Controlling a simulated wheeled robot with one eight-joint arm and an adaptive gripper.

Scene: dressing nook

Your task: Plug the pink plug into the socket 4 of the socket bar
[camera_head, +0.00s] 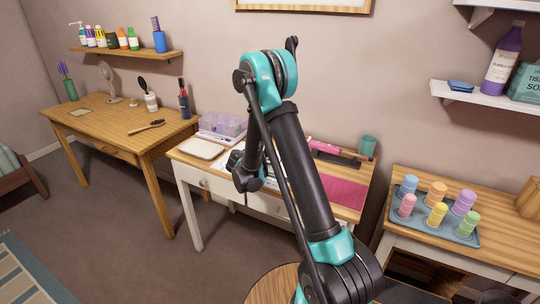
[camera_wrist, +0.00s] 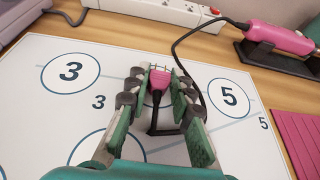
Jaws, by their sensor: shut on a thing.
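In the wrist view the pink plug (camera_wrist: 159,81) is between the fingers of my gripper (camera_wrist: 158,78), which is shut on it. Its metal prongs point up the picture toward the socket bar. A black cord leaves the plug and loops to the right. The white socket bar (camera_wrist: 165,10) lies across the top, partly cut off; the plug is apart from it. I cannot read socket numbers on the bar. In the head view my arm hides the plug and most of the bar.
A white board with numbered circles (camera_wrist: 70,72) lies under my gripper. A pink hot tool (camera_wrist: 275,37) rests on a black holder at right, joined to the cord. A pink mat (camera_head: 345,191), a purple organizer (camera_head: 222,126) and a green cup (camera_head: 367,146) share the table.

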